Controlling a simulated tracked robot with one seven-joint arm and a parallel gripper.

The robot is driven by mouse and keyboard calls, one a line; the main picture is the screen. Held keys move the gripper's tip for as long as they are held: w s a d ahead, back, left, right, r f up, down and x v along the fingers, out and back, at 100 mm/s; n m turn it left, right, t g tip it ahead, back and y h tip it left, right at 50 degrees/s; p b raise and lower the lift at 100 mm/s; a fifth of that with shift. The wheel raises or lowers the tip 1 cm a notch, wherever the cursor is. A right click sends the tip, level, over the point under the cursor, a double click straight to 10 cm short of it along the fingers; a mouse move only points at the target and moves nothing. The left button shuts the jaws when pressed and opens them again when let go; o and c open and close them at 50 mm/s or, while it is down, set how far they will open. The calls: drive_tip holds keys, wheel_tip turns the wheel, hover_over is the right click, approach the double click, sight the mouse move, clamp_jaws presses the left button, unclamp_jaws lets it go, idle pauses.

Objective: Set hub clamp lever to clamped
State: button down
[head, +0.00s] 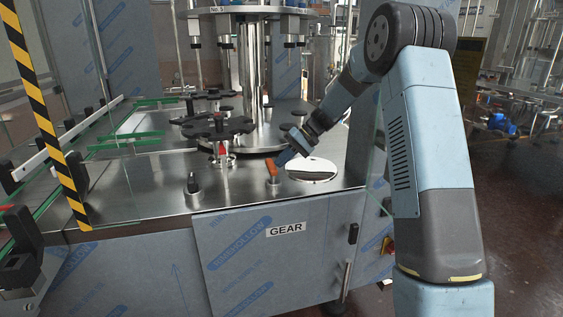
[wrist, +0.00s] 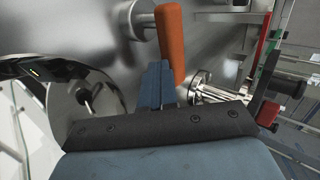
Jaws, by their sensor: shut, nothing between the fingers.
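An orange-handled lever (head: 272,168) stands on a short steel post at the deck's front edge; its handle (wrist: 170,45) also shows in the wrist view, joined to a round steel fitting. A smaller red lever (head: 222,150) sits at the hub below the black star wheel (head: 218,128). No label shows which is the hub clamp lever. My gripper (head: 284,157) is shut and empty, just right of the orange handle. In the wrist view its blue fingers (wrist: 157,75) lie close beside the handle's lower end; I cannot tell whether they touch it.
A round steel plate (head: 312,170) lies right of the orange lever. A black-topped post (head: 193,184) stands to its left. The central column (head: 250,75) rises behind. Green-edged guide rails and a striped yellow-black post (head: 45,110) are at left. The front deck between posts is clear.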

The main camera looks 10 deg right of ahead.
drive_tip(key=shift+a, duration=0.15)
idle(0.4)
drive_tip(key=v, duration=0.7)
drive_tip(key=s+d+r+t+h, duration=0.1)
drive_tip(key=s+r+h, duration=0.2)
drive_tip(key=s+r, duration=0.55)
drive_tip(key=s+d+m+t+h, duration=0.1)
drive_tip(key=s+d+t+h, duration=0.2)
drive_tip(key=s, duration=1.4)
drive_tip(key=s+d+r+t+h, duration=0.1)
drive_tip(key=s+d+t+h, duration=0.2)
drive_tip(key=s, duration=1.4)
drive_tip(key=shift+d+m, duration=0.4)
drive_tip(key=shift+d, duration=0.7)
